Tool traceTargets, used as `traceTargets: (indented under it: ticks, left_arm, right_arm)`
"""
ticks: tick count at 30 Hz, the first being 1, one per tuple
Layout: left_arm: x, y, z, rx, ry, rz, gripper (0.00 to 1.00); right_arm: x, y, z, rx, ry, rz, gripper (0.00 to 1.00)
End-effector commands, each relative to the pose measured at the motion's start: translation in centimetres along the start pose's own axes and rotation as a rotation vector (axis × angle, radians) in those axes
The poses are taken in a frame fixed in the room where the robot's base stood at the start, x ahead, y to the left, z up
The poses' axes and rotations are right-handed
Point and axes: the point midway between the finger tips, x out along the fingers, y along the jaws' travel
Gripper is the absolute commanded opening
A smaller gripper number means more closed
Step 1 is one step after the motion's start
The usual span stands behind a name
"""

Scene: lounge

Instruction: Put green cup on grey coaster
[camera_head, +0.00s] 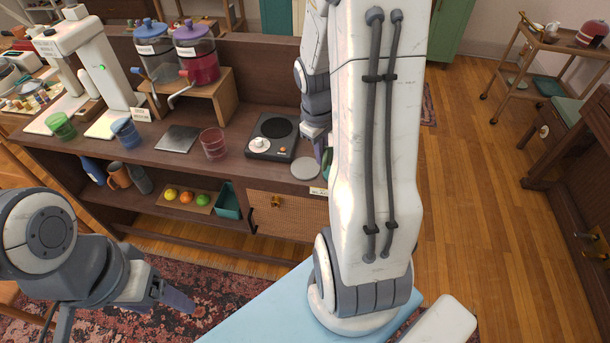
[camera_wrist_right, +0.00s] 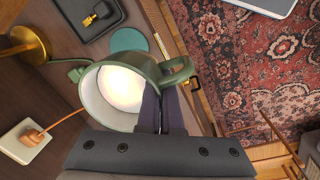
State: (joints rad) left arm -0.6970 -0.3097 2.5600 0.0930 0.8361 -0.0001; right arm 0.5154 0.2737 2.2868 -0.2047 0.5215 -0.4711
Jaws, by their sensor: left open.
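A green cup (camera_wrist_right: 122,88) with a pale inside is in my right gripper (camera_wrist_right: 163,112), which looks shut on it at its handle side. In the head view my right gripper (camera_head: 318,140) is mostly hidden by my arm, with only a sliver of green beside it. The grey coaster (camera_head: 305,168) lies on the counter near its front edge, just left of my right arm. I cannot make it out in the right wrist view. My left gripper (camera_head: 172,292) is open and empty, low over the rug.
A black appliance (camera_head: 272,137) stands left of the coaster, and a red glass (camera_head: 213,143) beyond it. A green glass (camera_head: 61,125) and a blue glass (camera_head: 126,132) stand further left on the counter (camera_head: 180,165). A teal disc (camera_wrist_right: 129,40) shows beyond the cup.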

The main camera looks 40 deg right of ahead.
Motion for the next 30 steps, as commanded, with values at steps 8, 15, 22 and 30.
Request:
traceTargets:
  ticks: [8,15,22,30]
  left_arm:
    - [1.8,-0.1,0.1,0.000,0.000,0.000,0.72]
    - [1.4,-0.1,0.1,0.000,0.000,0.000,0.72]
    - [1.0,-0.1,0.1,0.000,0.000,0.000,0.72]
    - [0.7,-0.1,0.0,0.000,0.000,0.000,0.72]
  right_arm:
    - [-0.6,2.5,3.2,-0.045,0.013,-0.003,0.00]
    - [1.1,1.6,0.1,-0.061,0.011,-0.007,0.00]
    - [3.8,0.2,-4.6,-0.058,0.012,-0.006,0.00]
    - [5.6,-0.6,-7.7,-0.053,0.014,-0.004,0.00]
